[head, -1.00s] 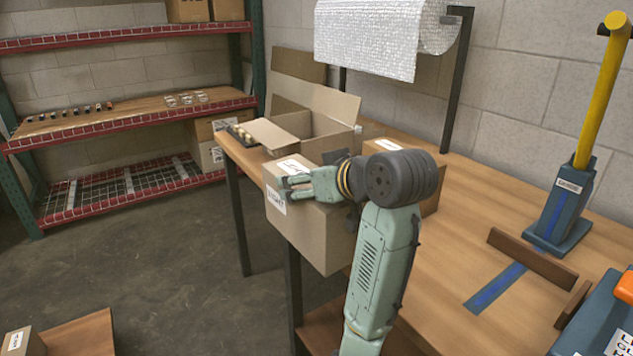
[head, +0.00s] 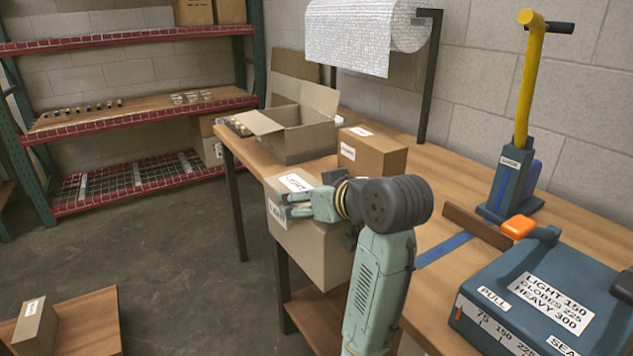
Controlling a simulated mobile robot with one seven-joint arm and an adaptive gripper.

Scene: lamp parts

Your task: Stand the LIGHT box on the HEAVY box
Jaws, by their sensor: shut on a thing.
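My gripper (head: 292,206) is shut on a cardboard box (head: 318,250) with white labels on its top and side. The side label appears to read LIGHT, though my fingers partly cover it. The box hangs upright at the table's left edge, and whether it touches the table cannot be told. Another closed cardboard box (head: 374,153) stands on the table behind my gripper; its label is too small to read. A smaller labelled box (head: 35,326) stands on a low wooden platform (head: 88,318) at the lower left. I cannot tell which of these is the HEAVY box.
An open carton (head: 298,138) stands at the table's far end. A blue machine (head: 545,290) with a LIGHT, GLOBES, HEAVY chart and a blue tool with a yellow handle (head: 525,95) occupy the right side. A roll of bubble wrap (head: 350,38) hangs behind. The floor at left is clear.

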